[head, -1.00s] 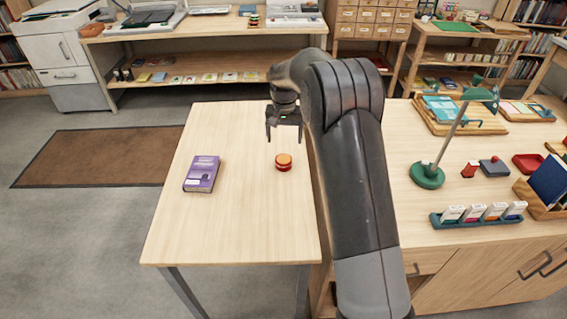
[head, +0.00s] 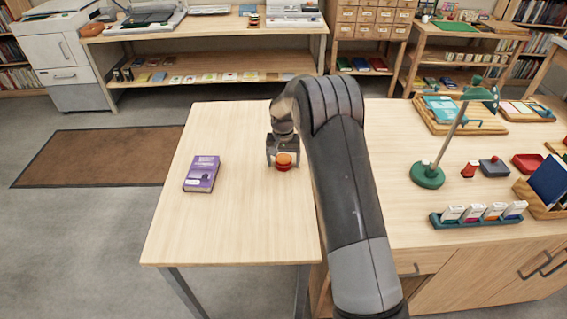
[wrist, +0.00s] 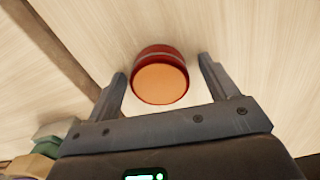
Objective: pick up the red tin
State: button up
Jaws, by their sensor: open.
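The red tin (head: 284,167) is a small round tin with an orange top, and it stands on the small wooden table (head: 230,230). In the wrist view the tin (wrist: 160,77) lies ahead of and partly between the fingertips. My gripper (head: 283,158) is open and close to the tin, just behind it in the head view. In the wrist view my gripper (wrist: 162,72) has a finger on each side, with a gap between each finger and the tin. Nothing is held.
A purple book (head: 202,173) lies on the table left of the tin. The desk on the right holds a green lamp (head: 428,175), a green tray (head: 478,218) of small boxes and a red tray (head: 528,163). The front of the table is clear.

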jog(key=shift+c, duration=0.2)
jog(key=c, duration=1.1)
jog(key=shift+o, duration=0.2)
jog(key=shift+r, duration=0.1)
